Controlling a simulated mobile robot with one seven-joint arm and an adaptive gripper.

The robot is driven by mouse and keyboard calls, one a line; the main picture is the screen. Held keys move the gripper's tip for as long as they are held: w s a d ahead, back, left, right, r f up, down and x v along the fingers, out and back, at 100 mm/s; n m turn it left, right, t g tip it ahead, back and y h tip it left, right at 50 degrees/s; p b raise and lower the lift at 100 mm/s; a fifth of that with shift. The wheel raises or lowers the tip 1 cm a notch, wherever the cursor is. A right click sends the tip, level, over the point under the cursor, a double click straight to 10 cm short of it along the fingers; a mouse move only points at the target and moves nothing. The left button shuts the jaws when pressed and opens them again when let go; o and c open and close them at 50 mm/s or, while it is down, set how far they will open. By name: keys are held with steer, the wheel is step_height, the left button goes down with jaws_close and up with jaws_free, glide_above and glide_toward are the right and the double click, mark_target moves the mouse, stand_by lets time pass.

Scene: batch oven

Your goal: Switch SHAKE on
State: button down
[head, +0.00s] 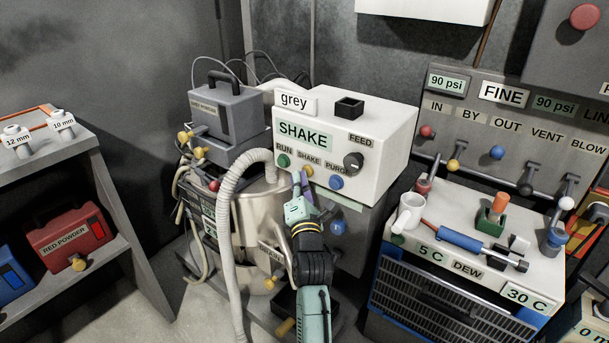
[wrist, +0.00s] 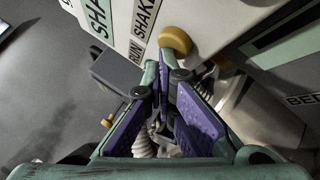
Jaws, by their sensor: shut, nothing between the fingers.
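The white control box (head: 383,135) carries a green SHAKE display and a row of small knobs. The yellow knob under the SHAKE label (head: 308,171) is partly behind my fingertips in the head view. In the wrist view this yellow knob (wrist: 176,39) lies just beyond the fingertips, below the SHAKE label. My gripper (head: 301,178) is shut and empty, pointing up at the box front; its purple pads also show in the wrist view (wrist: 170,76). Whether the fingertips touch the knob I cannot tell.
The green RUN knob (head: 283,160) and the blue PURGE knob (head: 336,182) flank the SHAKE knob closely. The black FEED knob (head: 354,162) is farther right. A ribbed hose (head: 229,230) hangs left of my arm. A white-topped DEW unit (head: 460,225) stands to the right.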

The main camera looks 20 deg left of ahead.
steer(key=shift+s+d, duration=0.1)
steer(key=shift+s, duration=0.1)
steer(key=s+a+p, duration=0.1)
steer(key=s+a, duration=0.1)
steer(key=s, duration=0.3)
steer(key=shift+s+a, duration=0.15)
steer(key=shift+s, duration=0.2)
stand_by(1.6)
